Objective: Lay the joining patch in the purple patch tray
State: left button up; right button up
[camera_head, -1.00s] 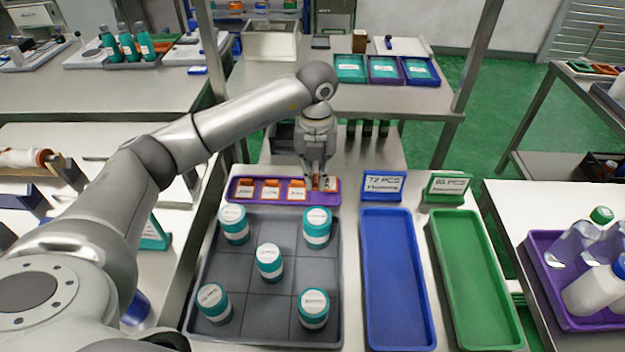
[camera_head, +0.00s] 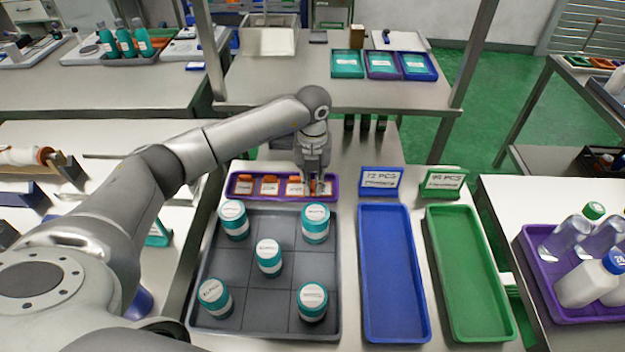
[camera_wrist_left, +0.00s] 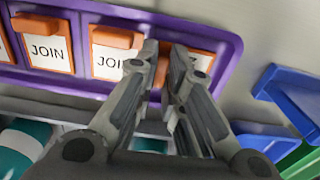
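The purple patch tray (camera_head: 262,198) lies behind the grey grid tray. Several white joining patches with orange edges and tabs lie in a row in it, such as one patch (camera_head: 269,187) near its middle. They also show in the left wrist view, one marked "JOIN" (camera_wrist_left: 47,52). My left gripper (camera_head: 316,190) is over the right end of the tray. In the left wrist view its fingers (camera_wrist_left: 164,52) are close together with the orange part of the rightmost joining patch (camera_wrist_left: 203,60) between them. The fingers hide most of that patch. My right gripper is not in view.
The grey grid tray (camera_head: 245,258) holds several teal-and-white jars. An empty blue tray (camera_head: 393,270) and an empty green tray (camera_head: 470,270) lie to its right. Blue (camera_head: 381,181) and green (camera_head: 443,183) signs stand behind them, close to the gripper's right.

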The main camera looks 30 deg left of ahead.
aim_at(313, 184)
pick_arm(q)
jog(key=shift+o, duration=0.5)
jog(key=shift+r, duration=0.15)
jog(key=shift+w+r, duration=0.1)
jog(key=shift+r, duration=0.25)
notch_tip(313, 184, up, 11)
jog(key=b, duration=0.2)
jog(key=shift+r, duration=0.15)
